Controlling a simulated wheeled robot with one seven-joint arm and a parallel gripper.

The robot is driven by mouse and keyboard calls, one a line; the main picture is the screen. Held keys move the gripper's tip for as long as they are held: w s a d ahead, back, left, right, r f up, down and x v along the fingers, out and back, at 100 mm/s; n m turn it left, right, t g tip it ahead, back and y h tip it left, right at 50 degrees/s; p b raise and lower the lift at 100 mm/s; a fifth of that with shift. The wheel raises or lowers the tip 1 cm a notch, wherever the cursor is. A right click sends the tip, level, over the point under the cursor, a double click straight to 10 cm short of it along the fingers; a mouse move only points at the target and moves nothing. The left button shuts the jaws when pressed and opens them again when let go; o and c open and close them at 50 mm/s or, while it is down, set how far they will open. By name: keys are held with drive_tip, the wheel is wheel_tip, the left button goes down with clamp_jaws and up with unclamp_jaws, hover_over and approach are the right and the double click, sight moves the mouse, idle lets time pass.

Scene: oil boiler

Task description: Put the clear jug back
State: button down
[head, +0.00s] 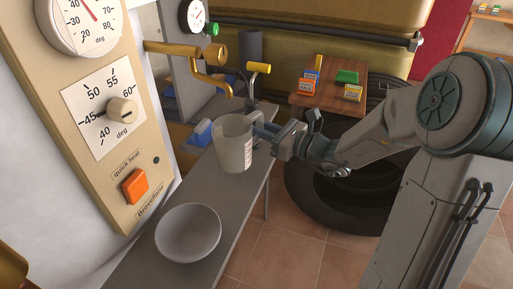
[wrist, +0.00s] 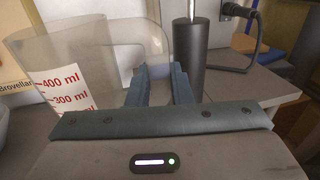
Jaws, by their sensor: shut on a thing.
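The clear jug (head: 233,143) is upright above the narrow grey bench in the head view, near the brass tap. Its red 400 ml and 300 ml marks show on the jug (wrist: 65,85) in the wrist view. My gripper (head: 262,131) comes from the right and is shut on the jug's handle. In the wrist view the two blue-grey fingers (wrist: 160,85) close around the clear handle. I cannot tell whether the jug's base touches the bench.
A white bowl (head: 188,232) sits at the near end of the grey bench (head: 232,205). A brass tap (head: 213,76) hangs above and behind the jug. A dark cylinder (wrist: 190,55) stands beyond my fingers. The boiler panel (head: 110,110) rises at left.

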drive_tip(key=shift+w+a+f, duration=0.1)
drive_tip(key=shift+a+f, duration=0.35)
drive_tip(key=shift+a, duration=0.1)
drive_tip(key=shift+f+b, duration=0.8)
drive_tip(key=shift+f, duration=1.05)
drive_tip(key=shift+f, duration=0.2)
drive_tip(key=c, duration=1.6)
unclamp_jaws()
